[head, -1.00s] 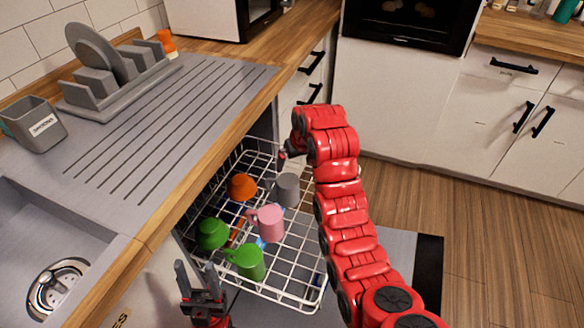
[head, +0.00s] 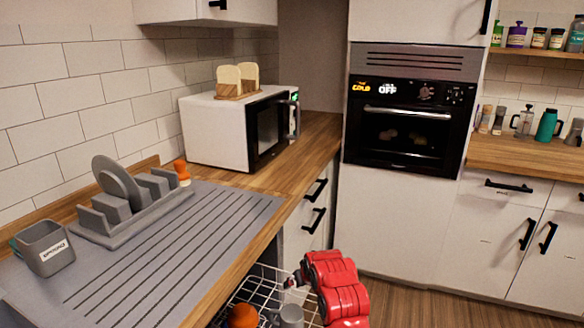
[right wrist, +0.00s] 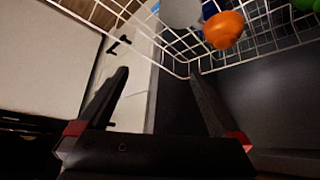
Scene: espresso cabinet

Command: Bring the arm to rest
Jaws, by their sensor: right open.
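My red right arm rises from the bottom edge of the head view and bends left at its top. Its right gripper (head: 293,282) shows small and partly hidden there, over the far end of the dish rack (head: 262,280). In the right wrist view my right gripper (right wrist: 159,74) has its two dark fingers spread apart with nothing between them. An orange cup (right wrist: 223,30) and a grey cup (right wrist: 180,10) sit in the rack beyond the fingers, not touching them. My left gripper is out of view.
The wooden counter edge and drainboard (head: 165,250) lie left of the arm. White drawers with black handles (head: 314,219) stand just behind it. A microwave (head: 225,130), an oven (head: 408,125) and cabinets (head: 500,235) are farther back. Open floor (head: 430,305) lies right.

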